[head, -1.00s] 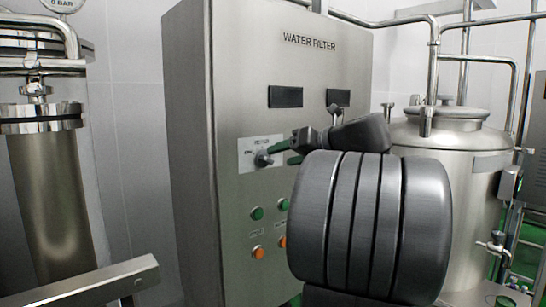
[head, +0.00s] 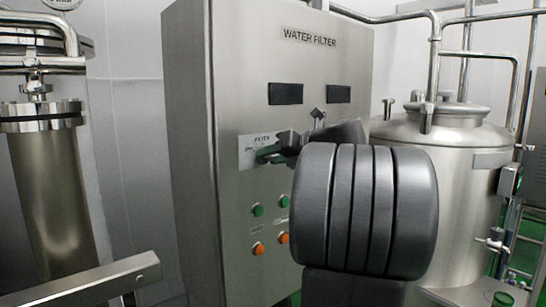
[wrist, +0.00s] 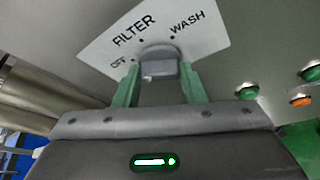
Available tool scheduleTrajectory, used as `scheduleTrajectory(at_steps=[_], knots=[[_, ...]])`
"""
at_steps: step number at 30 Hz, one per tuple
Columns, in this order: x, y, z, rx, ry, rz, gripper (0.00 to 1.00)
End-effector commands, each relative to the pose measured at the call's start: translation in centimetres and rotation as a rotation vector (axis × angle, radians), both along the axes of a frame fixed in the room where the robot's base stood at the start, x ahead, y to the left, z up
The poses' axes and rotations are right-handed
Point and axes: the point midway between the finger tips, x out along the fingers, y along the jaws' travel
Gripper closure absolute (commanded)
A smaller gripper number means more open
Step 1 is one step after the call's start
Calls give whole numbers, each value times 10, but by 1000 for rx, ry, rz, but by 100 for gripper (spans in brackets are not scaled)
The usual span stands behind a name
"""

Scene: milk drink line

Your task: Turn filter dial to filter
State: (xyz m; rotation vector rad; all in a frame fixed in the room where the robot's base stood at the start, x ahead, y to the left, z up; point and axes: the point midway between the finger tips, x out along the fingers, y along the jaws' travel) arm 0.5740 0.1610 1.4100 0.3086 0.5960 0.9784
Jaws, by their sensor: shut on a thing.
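The filter dial (wrist: 158,64) is a grey knob on a white label plate (wrist: 97,47) marked OFF, FILTER and WASH. My gripper (wrist: 159,72) has its two green fingers on either side of the knob and is shut on it. I cannot tell for sure which mark the dial points at. In the head view my gripper (head: 268,153) is at the label plate (head: 246,153), and its fingers cover most of the knob.
The WATER FILTER cabinet (head: 238,90) has two dark displays, with green and orange buttons (head: 257,210) below the dial. A steel tank (head: 460,150) with pipes stands at the right. A filter column (head: 48,180) and a metal rail (head: 80,287) are at the left.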

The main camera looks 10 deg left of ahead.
Motion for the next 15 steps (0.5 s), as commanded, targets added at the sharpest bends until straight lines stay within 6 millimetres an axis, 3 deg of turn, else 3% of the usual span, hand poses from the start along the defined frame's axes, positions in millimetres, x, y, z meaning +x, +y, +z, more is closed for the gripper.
scheduleTrajectory(at_steps=[15], knots=[[1,-1,2,113,147,-1,86]])
